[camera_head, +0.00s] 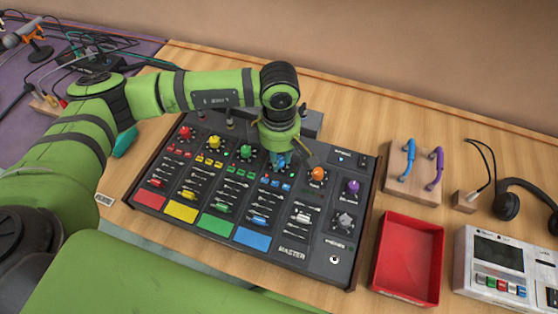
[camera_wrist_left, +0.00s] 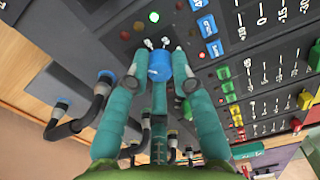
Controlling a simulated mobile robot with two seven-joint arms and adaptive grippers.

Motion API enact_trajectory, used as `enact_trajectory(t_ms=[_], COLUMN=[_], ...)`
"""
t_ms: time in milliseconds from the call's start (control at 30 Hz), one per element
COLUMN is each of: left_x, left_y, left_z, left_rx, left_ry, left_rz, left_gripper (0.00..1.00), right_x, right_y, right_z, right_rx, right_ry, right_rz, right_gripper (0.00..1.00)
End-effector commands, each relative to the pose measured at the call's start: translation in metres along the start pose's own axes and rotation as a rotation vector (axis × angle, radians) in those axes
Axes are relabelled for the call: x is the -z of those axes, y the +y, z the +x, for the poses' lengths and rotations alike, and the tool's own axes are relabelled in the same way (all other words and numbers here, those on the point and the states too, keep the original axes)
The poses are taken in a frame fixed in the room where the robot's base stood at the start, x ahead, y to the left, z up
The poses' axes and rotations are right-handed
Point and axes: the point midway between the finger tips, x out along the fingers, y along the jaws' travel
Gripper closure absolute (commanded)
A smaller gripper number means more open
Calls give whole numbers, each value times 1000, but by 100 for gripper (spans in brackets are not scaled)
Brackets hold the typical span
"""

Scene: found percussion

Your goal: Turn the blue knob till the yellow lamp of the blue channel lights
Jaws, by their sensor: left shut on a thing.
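The dark mixing console (camera_head: 150,201) lies on the wooden table, with coloured knobs along its back. My left gripper (camera_head: 279,160) reaches down over the blue channel and hides most of the knob there. In the left wrist view the blue knob (camera_wrist_left: 160,66) sits between the fingertips of my left gripper (camera_wrist_left: 172,80), which is shut on it. A round green lamp (camera_wrist_left: 153,17) glows near the knob, with a dark red one (camera_wrist_left: 125,35) beside it. I cannot make out a lit yellow lamp. The blue pad (camera_head: 251,238) marks the channel's front. My right gripper is out of view.
The green knob (camera_head: 246,152) and orange knob (camera_head: 318,174) flank the blue one closely. A red tray (camera_head: 409,258), a block with blue and purple handles (camera_head: 425,186), headphones (camera_head: 508,204) and a grey device (camera_head: 493,262) stand to the right. Black cables (camera_wrist_left: 85,108) plug into the console's back.

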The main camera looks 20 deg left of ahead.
Motion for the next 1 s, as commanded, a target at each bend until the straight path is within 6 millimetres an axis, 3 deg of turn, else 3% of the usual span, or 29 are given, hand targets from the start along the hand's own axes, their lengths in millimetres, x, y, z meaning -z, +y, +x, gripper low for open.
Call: enact_trajectory(t_ms=[200,667,700,733,1000], left_x=[0,0,0,0,0], left_y=[-1,-1,-1,-1,-1], left_z=[2,0,0,0,0], left_rx=[1,4,4,4,2], left_ry=[-1,0,0,0,0], left_rz=[65,79,79,79,78], left_gripper=[100,100,64,52,52], right_x=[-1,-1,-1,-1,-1], right_y=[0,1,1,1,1], right_z=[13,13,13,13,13], right_rx=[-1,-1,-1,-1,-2], right_ry=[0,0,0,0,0], right_rz=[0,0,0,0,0], right_gripper=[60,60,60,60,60])
